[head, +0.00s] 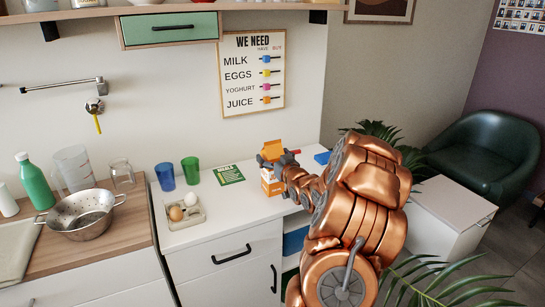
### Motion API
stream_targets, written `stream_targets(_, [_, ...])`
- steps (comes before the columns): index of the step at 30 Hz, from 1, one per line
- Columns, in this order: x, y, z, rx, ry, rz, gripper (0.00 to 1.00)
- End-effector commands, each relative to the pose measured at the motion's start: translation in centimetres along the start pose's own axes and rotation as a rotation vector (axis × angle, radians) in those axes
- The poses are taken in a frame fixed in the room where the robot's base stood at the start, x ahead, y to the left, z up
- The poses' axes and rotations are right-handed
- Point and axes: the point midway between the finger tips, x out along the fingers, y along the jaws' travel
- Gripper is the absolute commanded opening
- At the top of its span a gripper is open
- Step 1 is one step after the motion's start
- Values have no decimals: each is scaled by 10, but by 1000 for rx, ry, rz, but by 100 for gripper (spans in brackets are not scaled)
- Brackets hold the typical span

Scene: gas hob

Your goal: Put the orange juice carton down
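The orange juice carton (270,186), orange and white, is upright near the right end of the white counter (226,208). Its orange top (272,148) shows above my gripper (271,161). My gripper reaches in from the right with its fingers around the carton's upper part and looks shut on it. The fingers and wrist hide the middle and right side of the carton. The carton's base is over or on the counter; I cannot tell whether it touches.
A green card (229,174), a blue cup (165,176), a green cup (190,170) and an egg tray (184,212) stand left of the carton. A blue item (322,157) lies behind right. The counter's front centre is clear.

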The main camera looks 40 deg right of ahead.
Motion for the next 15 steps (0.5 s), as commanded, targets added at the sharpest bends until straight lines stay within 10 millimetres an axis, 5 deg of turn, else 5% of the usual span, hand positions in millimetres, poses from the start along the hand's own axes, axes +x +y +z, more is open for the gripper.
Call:
stream_targets(9, [0, 0, -4, 0, 0, 0, 93])
stream_targets(15, [-22, 2, -1, 1, -2, 2, 93])
